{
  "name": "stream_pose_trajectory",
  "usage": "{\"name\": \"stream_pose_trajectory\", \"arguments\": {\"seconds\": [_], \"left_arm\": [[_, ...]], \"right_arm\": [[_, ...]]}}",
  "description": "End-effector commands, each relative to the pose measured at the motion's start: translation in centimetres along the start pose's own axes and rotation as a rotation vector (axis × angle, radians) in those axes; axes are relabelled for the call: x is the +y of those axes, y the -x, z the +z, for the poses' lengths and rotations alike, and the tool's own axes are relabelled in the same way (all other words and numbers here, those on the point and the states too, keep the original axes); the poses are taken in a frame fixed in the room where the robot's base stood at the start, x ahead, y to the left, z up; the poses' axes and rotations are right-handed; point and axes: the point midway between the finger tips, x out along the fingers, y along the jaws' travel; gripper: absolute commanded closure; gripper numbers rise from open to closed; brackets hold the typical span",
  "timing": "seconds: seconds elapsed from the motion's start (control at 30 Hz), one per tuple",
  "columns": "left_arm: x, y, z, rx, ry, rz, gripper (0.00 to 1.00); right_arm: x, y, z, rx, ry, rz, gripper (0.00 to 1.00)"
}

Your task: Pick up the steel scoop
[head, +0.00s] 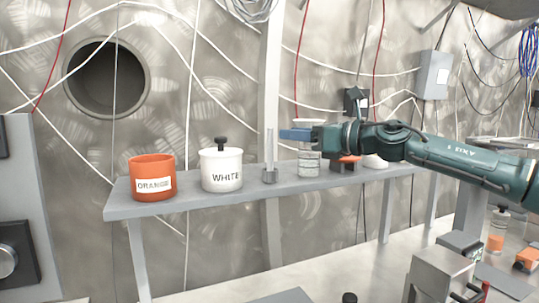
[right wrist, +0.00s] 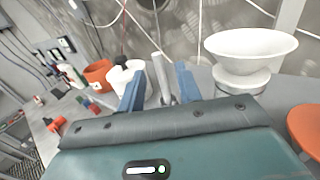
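The steel scoop (head: 269,150) stands upright on the grey shelf, with a small grey block at its foot. My right gripper (head: 290,134) comes in from the right, level with the upper part of the scoop, its blue fingertips just short of it. In the right wrist view the two blue fingers are apart, and the scoop (right wrist: 161,78) shows between them, beyond the tips. Nothing appears gripped. My left gripper is not in view.
On the shelf (head: 122,206), an orange pot (head: 152,184) and a lidded white pot (head: 221,175) stand left of the scoop. The right wrist view shows a white bowl (right wrist: 250,46) and an orange bowl (right wrist: 306,128).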

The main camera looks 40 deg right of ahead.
Motion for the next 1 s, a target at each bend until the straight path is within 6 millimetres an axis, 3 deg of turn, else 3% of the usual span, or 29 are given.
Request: {"name": "stream_pose_trajectory", "arguments": {"seconds": [0.33, 0.6, 1.0], "left_arm": [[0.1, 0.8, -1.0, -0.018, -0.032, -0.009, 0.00], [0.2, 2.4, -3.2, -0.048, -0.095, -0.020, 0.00], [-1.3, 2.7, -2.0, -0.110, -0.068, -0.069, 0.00]], "right_arm": [[0.1, -2.1, 0.3, 0.002, -0.002, 0.001, 0.66], [0.4, -5.1, 1.0, 0.003, -0.005, 0.002, 0.66], [0.4, -6.6, 0.4, -0.001, 0.000, -0.001, 0.66]]}}
